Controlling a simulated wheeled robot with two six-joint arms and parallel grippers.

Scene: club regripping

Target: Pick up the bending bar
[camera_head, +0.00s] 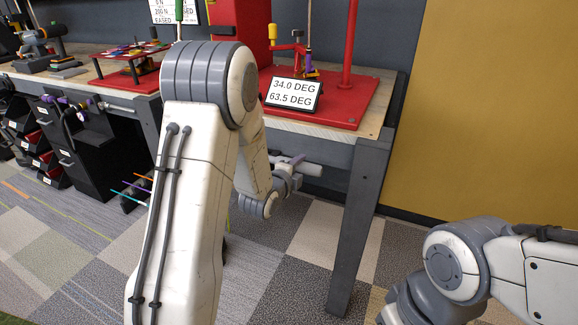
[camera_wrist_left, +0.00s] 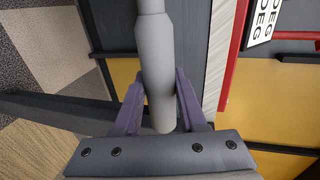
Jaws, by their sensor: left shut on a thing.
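My left gripper (camera_wrist_left: 158,100) is shut on a grey rounded bar, the bending bar (camera_wrist_left: 154,50). In the left wrist view the bar lies between the two purple fingers, its rounded end near the palm and its thinner part running out of the top of the picture. In the head view the left gripper (camera_head: 292,165) is small, below the bench edge and partly hidden by my left arm. A light length of the bar (camera_head: 311,169) sticks out to its right. My right gripper is out of view; only part of my right arm shows at lower right.
A workbench (camera_head: 386,103) with a grey leg (camera_head: 356,230) stands close behind the left gripper. On it are a red machine base (camera_head: 350,108) and a sign (camera_head: 293,94) reading 34.0 DEG and 63.5 DEG. A black cart (camera_head: 95,150) stands left. Carpeted floor is open in front.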

